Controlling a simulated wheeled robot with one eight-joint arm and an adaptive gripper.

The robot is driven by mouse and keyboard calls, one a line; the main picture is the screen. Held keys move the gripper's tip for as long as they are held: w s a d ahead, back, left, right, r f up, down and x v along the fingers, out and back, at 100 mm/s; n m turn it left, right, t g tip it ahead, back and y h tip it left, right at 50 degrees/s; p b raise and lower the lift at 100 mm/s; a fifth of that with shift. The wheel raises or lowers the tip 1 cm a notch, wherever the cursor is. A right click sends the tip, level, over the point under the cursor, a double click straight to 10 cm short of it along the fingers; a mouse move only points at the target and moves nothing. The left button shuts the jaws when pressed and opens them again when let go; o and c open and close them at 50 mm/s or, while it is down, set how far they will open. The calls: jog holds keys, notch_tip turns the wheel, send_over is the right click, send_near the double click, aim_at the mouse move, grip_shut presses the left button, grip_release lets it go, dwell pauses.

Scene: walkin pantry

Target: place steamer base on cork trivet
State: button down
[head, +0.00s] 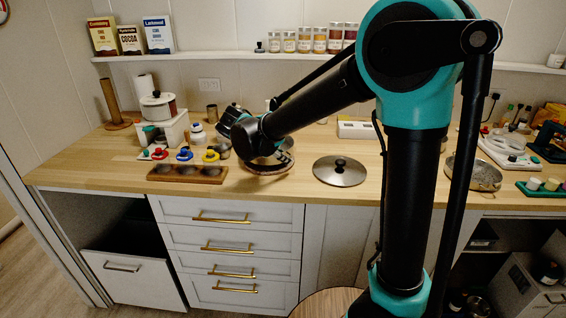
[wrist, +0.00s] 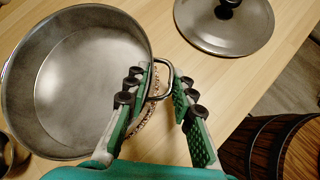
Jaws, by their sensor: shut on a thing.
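The steamer base (wrist: 85,85) is a wide, round, empty metal pan with a loop handle on its right side in the wrist view. My gripper (wrist: 165,88) has a finger on each side of that loop handle and is shut on it. In the head view my gripper (head: 268,150) is over the counter left of centre, and the arm hides most of the pan. A speckled edge of the cork trivet (wrist: 147,117) shows below the handle, beside the pan's wall. I cannot tell whether the pan touches the trivet.
A metal lid with a black knob (head: 340,171) lies on the wooden counter right of my gripper. A wooden block with round wells (head: 187,173) lies to the left, near coloured measuring pieces (head: 184,153). The counter's front edge is close; bare wood surrounds the lid.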

jog(key=shift+f, duration=1)
jog(key=shift+f, duration=0.1)
jog(key=c, duration=1.3)
grip_release()
jog(key=v, duration=1.2)
